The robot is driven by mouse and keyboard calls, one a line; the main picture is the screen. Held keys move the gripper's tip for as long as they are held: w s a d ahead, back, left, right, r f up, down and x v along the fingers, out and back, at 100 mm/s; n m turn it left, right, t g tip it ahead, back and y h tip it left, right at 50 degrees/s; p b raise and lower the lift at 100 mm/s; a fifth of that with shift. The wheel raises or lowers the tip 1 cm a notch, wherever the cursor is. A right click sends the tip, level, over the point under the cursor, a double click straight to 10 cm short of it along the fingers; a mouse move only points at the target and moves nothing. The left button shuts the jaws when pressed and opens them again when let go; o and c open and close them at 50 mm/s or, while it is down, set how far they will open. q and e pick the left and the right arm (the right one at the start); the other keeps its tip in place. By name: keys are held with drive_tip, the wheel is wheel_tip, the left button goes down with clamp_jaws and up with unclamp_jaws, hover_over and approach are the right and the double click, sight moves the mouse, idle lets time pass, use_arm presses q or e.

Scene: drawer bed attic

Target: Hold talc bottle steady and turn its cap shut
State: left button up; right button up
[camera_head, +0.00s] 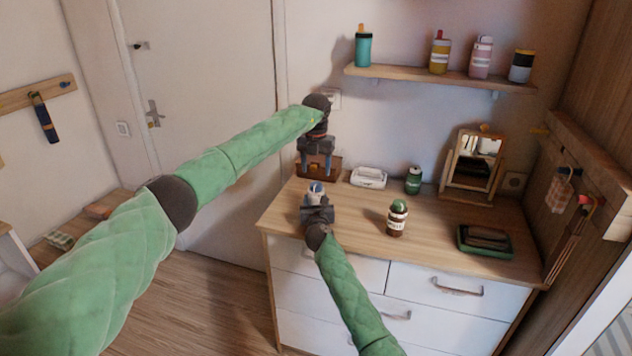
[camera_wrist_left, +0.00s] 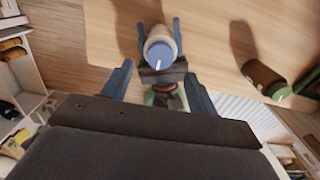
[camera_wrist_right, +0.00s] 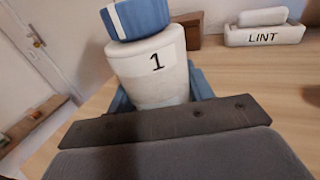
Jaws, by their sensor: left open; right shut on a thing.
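The talc bottle, a white bottle (camera_wrist_right: 150,75) with a label that reads "1", stands near the dresser's left front part. Its blue cap (camera_wrist_right: 137,18) bears a white stripe and sits on the top; I cannot tell how tight it is. The bottle also shows small in the head view (camera_head: 316,188), and the left wrist view looks down on its cap (camera_wrist_left: 160,53). My right gripper (camera_head: 317,206) is shut around the bottle's body from the front. My left gripper (camera_head: 316,163) is open and empty, pointing down above the cap and apart from it.
On the dresser top (camera_head: 350,222), a brown bottle with a green cap (camera_head: 397,220) stands to the right. Behind are a white lint box (camera_head: 368,178), a green bottle (camera_head: 413,181) and a brown box (camera_head: 330,168). A mirror (camera_head: 475,160) and green tray (camera_head: 485,240) are farther right.

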sight(316, 184)
use_arm(q)
drive_tip(key=shift+f, duration=2.85)
drive_tip(key=c, duration=1)
